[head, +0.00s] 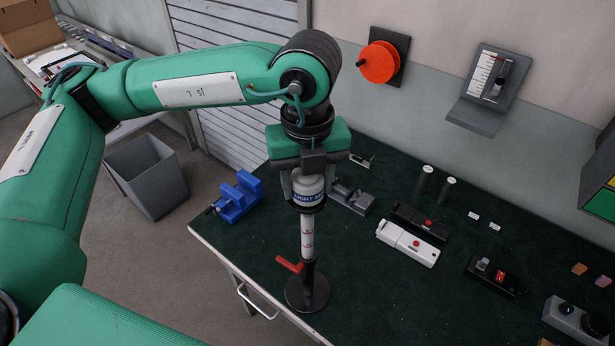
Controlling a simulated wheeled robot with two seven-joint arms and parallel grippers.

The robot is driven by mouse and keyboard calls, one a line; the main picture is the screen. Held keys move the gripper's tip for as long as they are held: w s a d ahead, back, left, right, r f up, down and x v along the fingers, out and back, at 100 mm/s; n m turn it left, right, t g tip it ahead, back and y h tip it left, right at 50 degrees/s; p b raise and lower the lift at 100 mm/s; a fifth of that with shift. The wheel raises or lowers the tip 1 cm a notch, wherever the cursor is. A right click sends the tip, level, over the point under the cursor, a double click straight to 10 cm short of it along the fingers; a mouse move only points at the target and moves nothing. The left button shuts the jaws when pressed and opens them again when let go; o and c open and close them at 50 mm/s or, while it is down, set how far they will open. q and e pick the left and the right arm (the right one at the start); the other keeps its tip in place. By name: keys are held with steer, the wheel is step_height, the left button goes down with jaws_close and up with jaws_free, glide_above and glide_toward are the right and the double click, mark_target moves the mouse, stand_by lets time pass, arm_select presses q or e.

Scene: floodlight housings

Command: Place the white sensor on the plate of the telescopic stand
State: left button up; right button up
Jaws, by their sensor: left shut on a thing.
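My left gripper (308,178) points down and is shut on the white sensor (309,192), a short white cylinder with a blue "LIGHT" label. The sensor is upright, directly over the top of the telescopic stand (308,237). The stand has a white pole with red marks, a red lever (289,264) and a round black base (307,290) on the dark green table top. Its dark plate (311,208) shows only as a thin rim under the sensor. I cannot tell whether sensor and plate touch. My right gripper is not in view.
A blue vise (238,198) stands left of the stand, a grey metal fixture (350,197) close behind it. White (408,243) and black devices lie to the right. The green table top (400,300) is clear at the front right of the stand. A grey bin (147,172) is on the floor.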

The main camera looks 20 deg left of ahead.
arm_select(q)
steer(key=shift+f, duration=0.15)
steer(key=o, duration=1.2)
steer(key=shift+r, duration=0.35)
step_height(320, 180, up, 11)
steer(key=b, duration=0.3)
steer(key=shift+f, duration=0.2)
steer(key=shift+r, duration=0.55)
